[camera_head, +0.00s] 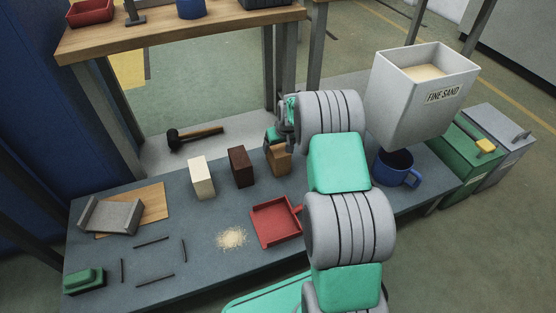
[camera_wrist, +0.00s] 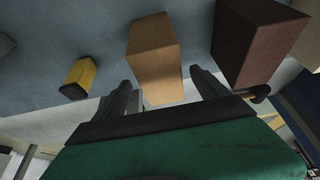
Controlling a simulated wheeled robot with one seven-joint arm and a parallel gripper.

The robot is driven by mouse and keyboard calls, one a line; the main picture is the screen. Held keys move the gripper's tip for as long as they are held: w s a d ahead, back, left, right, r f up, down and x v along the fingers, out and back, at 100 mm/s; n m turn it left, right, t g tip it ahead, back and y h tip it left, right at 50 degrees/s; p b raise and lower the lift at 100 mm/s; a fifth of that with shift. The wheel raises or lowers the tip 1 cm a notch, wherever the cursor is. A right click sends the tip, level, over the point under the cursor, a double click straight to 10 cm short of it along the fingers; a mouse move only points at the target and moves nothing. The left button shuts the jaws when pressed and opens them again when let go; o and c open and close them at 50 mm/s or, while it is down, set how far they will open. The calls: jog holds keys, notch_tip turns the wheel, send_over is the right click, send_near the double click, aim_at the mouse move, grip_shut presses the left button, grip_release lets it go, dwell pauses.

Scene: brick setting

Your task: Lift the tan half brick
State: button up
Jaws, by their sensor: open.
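The tan half brick (camera_head: 280,160) stands upright on the grey bench, right of the dark brown brick (camera_head: 240,167). In the head view my gripper (camera_head: 275,137) is at its top far side and hides part of it. In the wrist view the tan half brick (camera_wrist: 153,55) sits between the two dark fingers of my open gripper (camera_wrist: 161,82). The dark brown brick (camera_wrist: 258,42) is close beside the right finger.
A cream brick (camera_head: 201,178) stands left of the brown one. A red dustpan (camera_head: 275,222) lies in front. A blue mug (camera_head: 397,168) and a sand hopper (camera_head: 422,95) are right of my arm. A yellow block-like thing (camera_wrist: 80,78) shows left in the wrist view. A mallet (camera_head: 193,137) lies behind.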

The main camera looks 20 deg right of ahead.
jog(key=shift+x, duration=1.5)
jog(key=shift+s+f+b, duration=0.1)
jog(key=shift+f+b, duration=0.15)
jog(key=shift+b, duration=0.15)
grip_shut()
jog(key=shift+r, duration=0.15)
